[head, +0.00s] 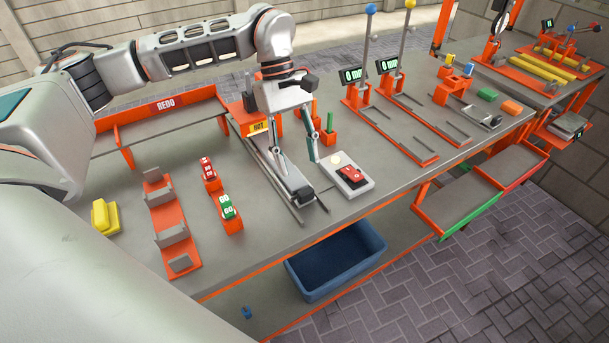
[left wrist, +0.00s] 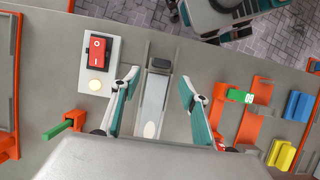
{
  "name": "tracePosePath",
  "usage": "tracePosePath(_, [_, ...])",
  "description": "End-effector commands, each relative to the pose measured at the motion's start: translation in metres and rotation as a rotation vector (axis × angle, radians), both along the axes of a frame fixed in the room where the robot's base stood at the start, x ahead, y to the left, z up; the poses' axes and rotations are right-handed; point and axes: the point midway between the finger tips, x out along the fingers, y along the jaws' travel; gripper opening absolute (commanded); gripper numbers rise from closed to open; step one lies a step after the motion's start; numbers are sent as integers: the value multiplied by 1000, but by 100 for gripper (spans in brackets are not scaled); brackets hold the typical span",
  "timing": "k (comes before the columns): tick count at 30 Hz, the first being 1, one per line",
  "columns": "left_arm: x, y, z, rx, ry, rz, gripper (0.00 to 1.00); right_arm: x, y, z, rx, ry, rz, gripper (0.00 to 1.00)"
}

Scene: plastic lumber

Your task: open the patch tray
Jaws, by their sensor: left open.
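The patch tray (head: 286,172) appears to be the narrow grey slide between two rails, in front of the orange unit marked HOT (head: 258,127). A dark block (head: 302,196) sits at its front end. In the left wrist view the light slide (left wrist: 154,100) and its dark end block (left wrist: 159,65) lie between and beyond my fingers. My left gripper (head: 296,160) is open and empty above the slide, with one finger to each side. It also shows in the left wrist view (left wrist: 155,90). I cannot tell its exact height above the slide. My right gripper is not in view.
A plate with a red rocker switch (head: 351,174) stands close right of the slide. Red and green label blocks (head: 228,207) and an orange fixture (head: 171,220) stand left. A blue bin (head: 340,262) sits below the bench's front edge. Two upright gauges (head: 357,86) stand farther right.

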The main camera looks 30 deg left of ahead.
Motion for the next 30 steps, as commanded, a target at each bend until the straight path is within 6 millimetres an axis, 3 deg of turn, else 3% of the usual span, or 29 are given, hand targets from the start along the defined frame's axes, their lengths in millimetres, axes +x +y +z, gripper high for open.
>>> tracePosePath(6, [-7, -9, -25, 0, 5, -3, 44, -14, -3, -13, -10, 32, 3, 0])
tracePosePath(15, [-14, -23, -62, -2, 2, -3, 44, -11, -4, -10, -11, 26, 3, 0])
tracePosePath(27, [-15, -26, -70, -2, 1, -1, 44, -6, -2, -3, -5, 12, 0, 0])
tracePosePath(30, [-15, -26, -70, -2, 1, -1, 21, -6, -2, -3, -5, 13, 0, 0])
